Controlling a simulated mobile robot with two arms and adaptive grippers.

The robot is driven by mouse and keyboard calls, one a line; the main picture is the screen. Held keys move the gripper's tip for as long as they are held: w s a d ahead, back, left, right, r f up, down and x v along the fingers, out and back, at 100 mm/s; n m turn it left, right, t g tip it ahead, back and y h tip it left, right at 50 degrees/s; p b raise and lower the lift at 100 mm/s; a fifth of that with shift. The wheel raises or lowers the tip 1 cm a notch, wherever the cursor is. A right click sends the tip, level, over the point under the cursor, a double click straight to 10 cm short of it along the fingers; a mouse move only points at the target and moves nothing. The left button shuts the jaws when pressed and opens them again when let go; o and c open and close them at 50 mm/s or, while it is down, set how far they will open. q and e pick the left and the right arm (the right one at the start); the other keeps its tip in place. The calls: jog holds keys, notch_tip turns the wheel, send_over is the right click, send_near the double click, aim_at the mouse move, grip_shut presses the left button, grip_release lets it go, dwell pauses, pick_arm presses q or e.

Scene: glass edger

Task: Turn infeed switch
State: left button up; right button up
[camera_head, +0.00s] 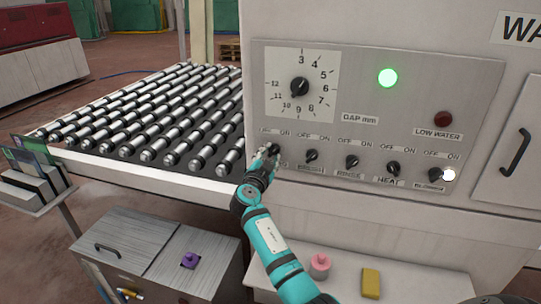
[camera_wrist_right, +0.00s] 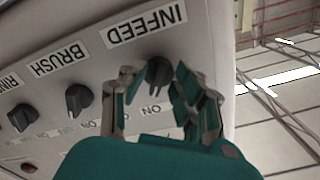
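The infeed switch is a black rotary knob (camera_wrist_right: 157,72) beside the INFEED label (camera_wrist_right: 146,24) on the grey control panel (camera_head: 420,100). In the head view its knob (camera_head: 274,148) is at the panel's lower left, partly covered by my right gripper (camera_head: 266,158). In the right wrist view, the gripper's fingers (camera_wrist_right: 158,85) are open on either side of the knob, with small gaps seeming to show; contact cannot be told for certain. The knob's exact pointing direction is hard to read. My left gripper is not in view.
Brush (camera_head: 311,155), rinse (camera_head: 352,161) and heat (camera_head: 393,168) knobs line up to the right. A green lamp (camera_head: 387,77) glows above. A roller conveyor (camera_head: 150,110) lies left. A pink object (camera_head: 320,265) and yellow block (camera_head: 371,283) sit on the ledge below.

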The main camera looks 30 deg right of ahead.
grip_shut()
